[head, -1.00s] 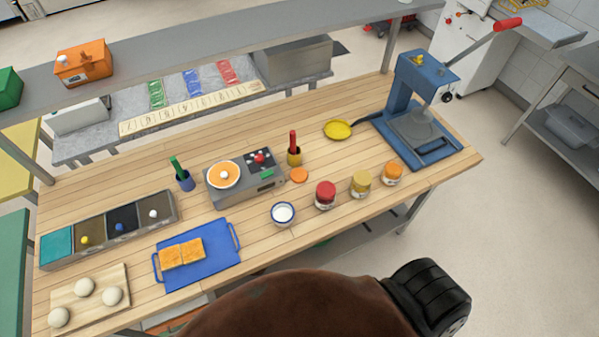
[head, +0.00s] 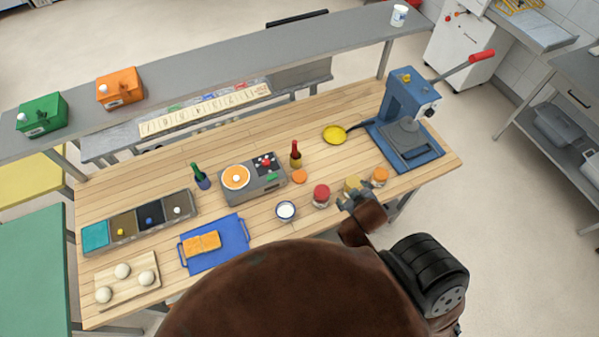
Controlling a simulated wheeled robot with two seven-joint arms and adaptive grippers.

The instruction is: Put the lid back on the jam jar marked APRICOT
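A flat orange lid (head: 299,176) lies loose on the wooden table, left of and behind the jars. Three jars stand in a row near the front edge: one with a red top (head: 321,193), one with a yellow top (head: 352,182) and one with an orange top (head: 379,175). Their labels are too small to read. My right gripper (head: 354,193) is just in front of the yellow-topped jar and partly hides it. Its fingers look spread apart, with nothing seen held; whether it touches the jar is unclear. My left gripper is not in view.
A white bowl (head: 286,211) stands left of the red-topped jar. A bottle-like red item (head: 295,155) stands behind the lid. A blue press (head: 405,125) and a yellow pan (head: 335,134) are at right. A blue tray (head: 232,252) and a burner unit (head: 262,185) are at left.

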